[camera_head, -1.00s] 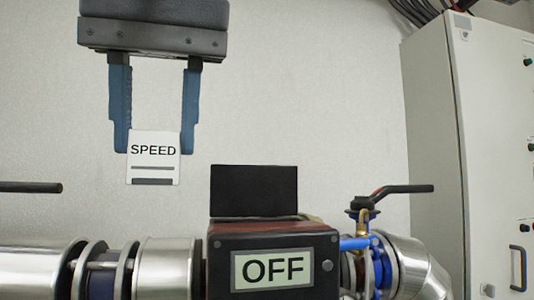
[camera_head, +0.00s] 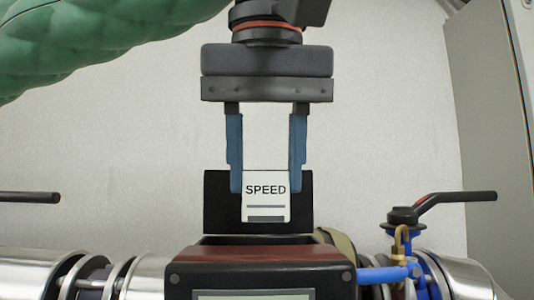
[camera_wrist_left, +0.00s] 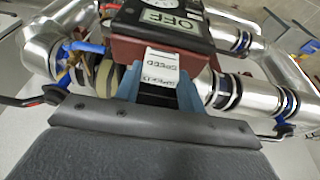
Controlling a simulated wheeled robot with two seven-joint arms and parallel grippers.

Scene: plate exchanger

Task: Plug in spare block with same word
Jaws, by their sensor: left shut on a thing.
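A white block marked SPEED (camera_head: 266,197) is held between the blue fingers of my left gripper (camera_head: 267,186), which is shut on it. The block is upright, with its word facing the head camera. The inside of the box is hidden. My right gripper is not in view.
Silver pipes (camera_head: 40,272) run to both sides of the box. A valve with a black lever (camera_head: 455,198) and blue parts stands at the right. Another lever (camera_head: 30,197) is at the left. A grey cabinet (camera_head: 490,110) stands at the far right.

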